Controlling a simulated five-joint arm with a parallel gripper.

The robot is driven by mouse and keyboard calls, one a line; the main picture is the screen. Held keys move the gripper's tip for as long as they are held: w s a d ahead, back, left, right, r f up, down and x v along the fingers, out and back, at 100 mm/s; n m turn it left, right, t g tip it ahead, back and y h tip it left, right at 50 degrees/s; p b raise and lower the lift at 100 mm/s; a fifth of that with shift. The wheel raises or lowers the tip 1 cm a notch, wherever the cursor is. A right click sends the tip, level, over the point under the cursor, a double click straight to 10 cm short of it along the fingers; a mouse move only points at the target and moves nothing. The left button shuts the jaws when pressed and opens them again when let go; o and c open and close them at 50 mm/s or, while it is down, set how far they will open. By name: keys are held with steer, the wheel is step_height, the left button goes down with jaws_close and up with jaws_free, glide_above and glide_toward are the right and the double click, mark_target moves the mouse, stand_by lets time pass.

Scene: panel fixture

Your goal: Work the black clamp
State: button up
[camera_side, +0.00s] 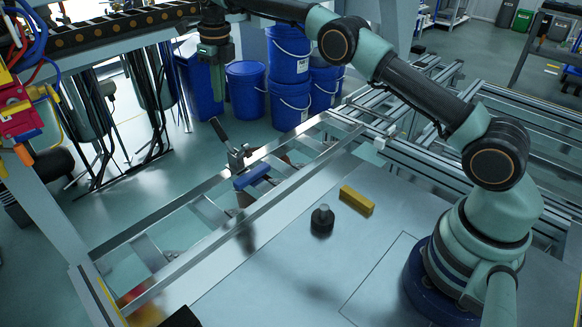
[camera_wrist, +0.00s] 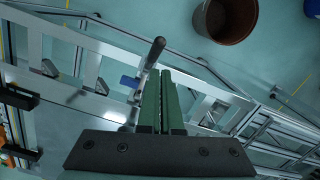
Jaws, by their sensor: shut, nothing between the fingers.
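The black clamp (camera_side: 238,158) sits on the far metal rail of the frame. Its black handle (camera_side: 220,130) is tilted up and to the left in the side view. In the wrist view, the handle (camera_wrist: 155,52) lies just beyond my fingertips. A blue piece (camera_side: 252,176) is beside the clamp's foot, and it also shows in the wrist view (camera_wrist: 129,82). My gripper (camera_side: 217,98) hangs pointing down, above the handle's top end in the side view. Its green fingers (camera_wrist: 160,75) are shut together and hold nothing. I cannot tell whether they touch the handle.
A yellow block (camera_side: 357,200) and a black knobbed cylinder (camera_side: 322,220) stand on the grey panel (camera_side: 270,270) at the right. Several blue buckets (camera_side: 288,52) are behind the rails. A brown bin (camera_wrist: 225,18) shows in the wrist view. The space around the handle looks clear.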

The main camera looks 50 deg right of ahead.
mark_target(218, 125)
steer(key=o, duration=0.5)
steer(key=shift+r, duration=0.25)
steer(key=shift+o, duration=1)
steer(key=shift+r+n, duration=0.1)
steer(key=shift+n, duration=0.3)
steer(key=f+n+t, duration=0.1)
steer(key=f+n, duration=0.3)
steer(key=n, duration=0.6)
steer(key=w+f+n+t, duration=0.1)
steer(key=f+n, duration=0.2)
steer(key=n, duration=0.8)
steer(key=a+f+n+t, duration=0.1)
steer(key=f+n, duration=0.3)
steer(key=n, duration=0.6)
steer(key=shift+w+f+n, duration=0.3)
steer(key=shift+c, duration=0.3)
